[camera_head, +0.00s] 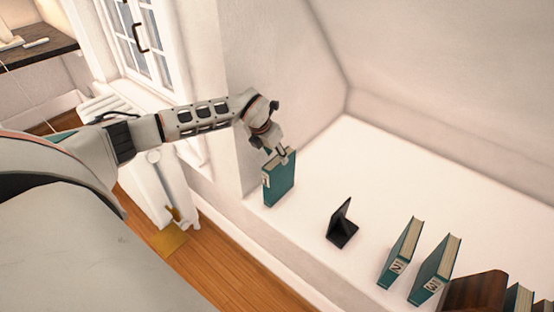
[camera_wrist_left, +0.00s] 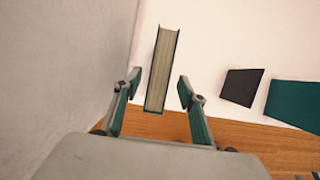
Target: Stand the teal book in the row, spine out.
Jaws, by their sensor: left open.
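In the left wrist view the book's page edges (camera_wrist_left: 163,72) show between the two spread fingers (camera_wrist_left: 160,88), with a gap on each side. The row stands to the right: two teal books with number labels, one (camera_head: 399,253) and another (camera_head: 435,270). A black bookend (camera_head: 342,225) stands between the teal book and the row. My right gripper is not in view.
A brown block or book (camera_head: 476,292) and more books (camera_head: 517,299) continue the row at the lower right. The ledge (camera_head: 330,180) is bare behind the row. Its front edge drops to a wooden floor (camera_head: 215,262). A wall and window stand at the left.

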